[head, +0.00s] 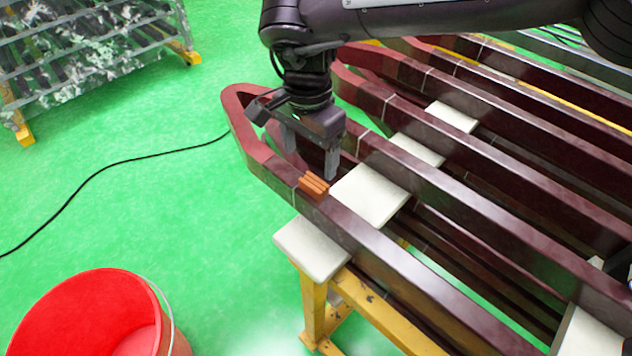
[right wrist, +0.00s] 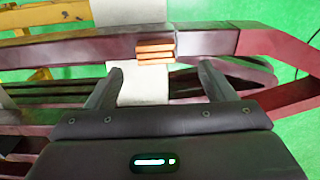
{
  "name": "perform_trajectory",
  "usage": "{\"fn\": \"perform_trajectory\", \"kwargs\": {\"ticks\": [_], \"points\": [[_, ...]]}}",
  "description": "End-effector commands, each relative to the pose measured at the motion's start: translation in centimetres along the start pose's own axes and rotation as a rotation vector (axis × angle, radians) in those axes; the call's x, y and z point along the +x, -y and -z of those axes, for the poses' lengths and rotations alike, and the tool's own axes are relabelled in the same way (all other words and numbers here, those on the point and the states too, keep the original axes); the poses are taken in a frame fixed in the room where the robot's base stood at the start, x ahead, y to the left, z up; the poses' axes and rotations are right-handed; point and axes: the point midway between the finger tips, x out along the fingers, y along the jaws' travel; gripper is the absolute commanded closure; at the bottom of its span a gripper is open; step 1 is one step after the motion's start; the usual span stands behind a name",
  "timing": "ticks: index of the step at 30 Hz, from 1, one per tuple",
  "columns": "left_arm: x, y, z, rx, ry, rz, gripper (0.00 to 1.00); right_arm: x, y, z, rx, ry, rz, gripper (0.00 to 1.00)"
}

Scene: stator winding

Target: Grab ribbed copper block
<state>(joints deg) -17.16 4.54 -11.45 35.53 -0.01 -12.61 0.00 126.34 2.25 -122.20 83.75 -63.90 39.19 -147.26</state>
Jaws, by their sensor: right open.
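The ribbed copper block (head: 313,186) is small and orange-brown with ridges. It sits on top of the nearest dark red bar, close to the bar's curved end. In the right wrist view the block (right wrist: 154,50) lies ahead of the fingertips, between their lines. My right gripper (head: 310,160) is open and empty, pointing down just behind the block and apart from it. Its two fingers also show in the right wrist view (right wrist: 162,80). My left gripper is not in view.
Several long dark red bars (head: 440,170) lie parallel on white pads (head: 370,194) over a yellow frame (head: 375,312). A red bucket (head: 80,315) stands at lower left. A metal rack (head: 85,50) stands at upper left. A black cable (head: 110,165) crosses the green floor.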

Motion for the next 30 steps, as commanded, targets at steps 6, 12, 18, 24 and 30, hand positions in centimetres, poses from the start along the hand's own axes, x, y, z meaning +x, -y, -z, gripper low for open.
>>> {"fn": "perform_trajectory", "kwargs": {"ticks": [6, 12, 18, 24, 30], "points": [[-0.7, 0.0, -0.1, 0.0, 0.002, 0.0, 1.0, 2.5, -0.3, 0.1, 0.0, 0.004, -0.002, 0.24], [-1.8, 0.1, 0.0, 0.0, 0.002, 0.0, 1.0, 5.5, -0.8, 0.3, 0.0, 0.005, -0.003, 0.24], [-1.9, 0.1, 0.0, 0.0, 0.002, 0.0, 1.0, 6.8, -0.7, 0.3, 0.0, 0.002, 0.0, 0.24], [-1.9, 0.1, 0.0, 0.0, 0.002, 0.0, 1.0, 6.9, -0.7, 0.3, 0.0, 0.002, 0.0, 0.28], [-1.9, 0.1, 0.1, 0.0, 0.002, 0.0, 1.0, 6.8, -0.7, 0.3, 0.0, 0.002, 0.0, 0.54]]}}
